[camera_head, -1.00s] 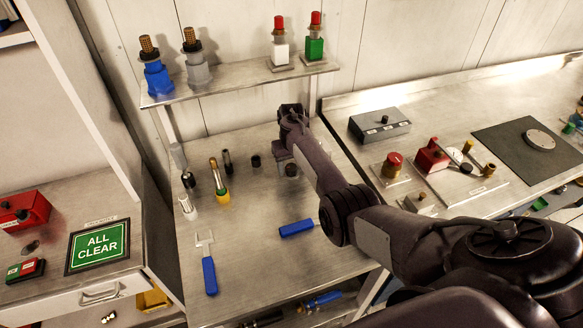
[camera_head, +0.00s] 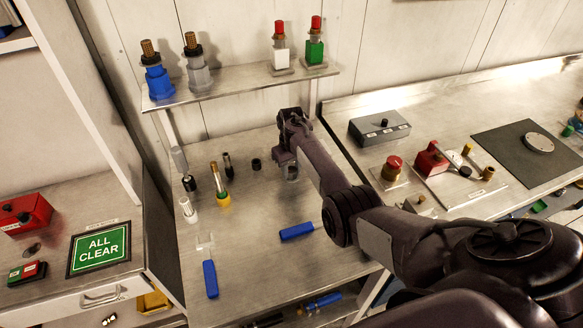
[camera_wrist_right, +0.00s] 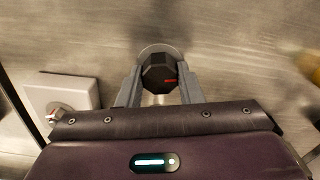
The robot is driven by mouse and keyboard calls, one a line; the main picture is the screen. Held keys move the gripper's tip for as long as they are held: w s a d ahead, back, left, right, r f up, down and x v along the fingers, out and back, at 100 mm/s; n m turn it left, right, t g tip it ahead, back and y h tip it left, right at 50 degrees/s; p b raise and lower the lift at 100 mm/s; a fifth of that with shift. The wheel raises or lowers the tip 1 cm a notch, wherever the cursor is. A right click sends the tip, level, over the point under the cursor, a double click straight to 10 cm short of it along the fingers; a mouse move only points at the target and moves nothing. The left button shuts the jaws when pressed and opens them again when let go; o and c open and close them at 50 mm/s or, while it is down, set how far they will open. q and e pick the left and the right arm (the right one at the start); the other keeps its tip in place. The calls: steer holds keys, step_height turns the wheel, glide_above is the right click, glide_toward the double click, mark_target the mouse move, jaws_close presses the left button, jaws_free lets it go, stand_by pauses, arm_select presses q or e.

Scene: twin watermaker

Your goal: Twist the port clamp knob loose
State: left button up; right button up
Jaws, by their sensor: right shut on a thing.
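In the right wrist view, a black faceted knob (camera_wrist_right: 157,76) with a short red mark on its right side sits between the two grey fingers of my right gripper (camera_wrist_right: 158,92). The fingers are shut on its left and right sides. A round pale metal piece shows around and behind the knob. In the head view, my right gripper (camera_head: 290,170) points down over the steel bench, and its hand and arm mostly hide the knob. My left gripper is in neither view.
A blue-handled tool (camera_head: 297,232) and a blue-handled scraper (camera_head: 210,278) lie on the bench. A small black cylinder (camera_head: 256,164) and several upright fittings stand left of the gripper. A shelf (camera_head: 240,82) is behind. A pale block (camera_wrist_right: 67,95) is beside the gripper.

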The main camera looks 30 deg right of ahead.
steer(key=n, duration=0.3)
steer(key=shift+n+p, duration=0.35)
steer(key=shift+n, duration=0.05)
steer(key=n, duration=0.3)
steer(key=shift+n, duration=0.3)
steer(key=n, duration=0.3)
steer(key=shift+n, duration=0.3)
steer(key=shift+n+b, duration=0.55)
steer(key=shift+n, duration=1.65)
steer(key=o, duration=1)
